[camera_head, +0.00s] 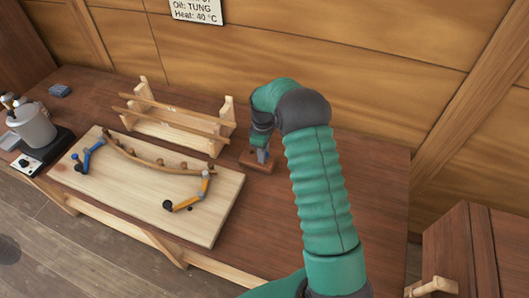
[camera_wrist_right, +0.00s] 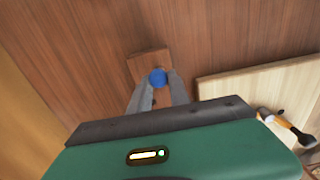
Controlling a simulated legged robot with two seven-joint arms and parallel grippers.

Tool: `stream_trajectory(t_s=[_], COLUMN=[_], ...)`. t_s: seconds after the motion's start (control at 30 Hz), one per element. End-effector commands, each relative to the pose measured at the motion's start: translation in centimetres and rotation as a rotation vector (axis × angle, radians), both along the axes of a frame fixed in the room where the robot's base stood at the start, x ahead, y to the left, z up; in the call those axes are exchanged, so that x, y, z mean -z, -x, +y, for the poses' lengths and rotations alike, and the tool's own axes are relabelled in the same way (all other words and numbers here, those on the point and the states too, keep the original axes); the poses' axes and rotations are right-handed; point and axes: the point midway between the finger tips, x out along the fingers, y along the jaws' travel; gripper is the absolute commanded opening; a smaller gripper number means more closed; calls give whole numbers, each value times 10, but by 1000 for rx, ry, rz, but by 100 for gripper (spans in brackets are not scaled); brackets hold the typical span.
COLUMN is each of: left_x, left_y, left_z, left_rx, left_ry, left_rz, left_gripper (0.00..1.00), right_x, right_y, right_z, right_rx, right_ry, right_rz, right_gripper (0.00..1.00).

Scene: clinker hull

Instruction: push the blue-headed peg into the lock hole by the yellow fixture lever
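The blue-headed peg (camera_wrist_right: 157,77) stands at a small brown wooden block (camera_head: 259,163), its round head showing between my right fingertips in the wrist view. My right gripper (camera_head: 263,150) is over the block, fingers pointing down. Its fingers (camera_wrist_right: 160,84) lie close on either side of the blue head; whether they grip it I cannot tell. The yellow fixture lever (camera_head: 205,187) is at the right end of the pale board (camera_head: 216,222), and shows in the wrist view (camera_wrist_right: 283,122). The lock hole by it is too small to make out. My left gripper is out of view.
A curved brown strip (camera_head: 130,153) runs along the board to a blue lever (camera_head: 92,152) at its left. A wooden rack (camera_head: 180,128) stands behind the board. A grey pot (camera_head: 35,127) is at the far left. Bare tabletop (camera_head: 275,215) lies right of the board.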

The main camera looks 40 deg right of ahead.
Motion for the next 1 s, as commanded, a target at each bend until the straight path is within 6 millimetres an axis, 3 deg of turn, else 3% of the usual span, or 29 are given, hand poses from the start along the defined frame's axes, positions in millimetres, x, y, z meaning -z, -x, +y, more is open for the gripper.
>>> stream_trajectory(t_s=[0.57, 1.0], left_x=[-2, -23], left_y=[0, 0], left_z=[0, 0], left_rx=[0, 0], left_ry=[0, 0], left_rz=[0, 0], left_gripper=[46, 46], right_x=[-1, -28], right_y=[-1, -2], right_z=[-2, -2], right_rx=[0, 0], right_ry=[-1, -1], right_rz=[-3, -3], right_gripper=[0, 0])
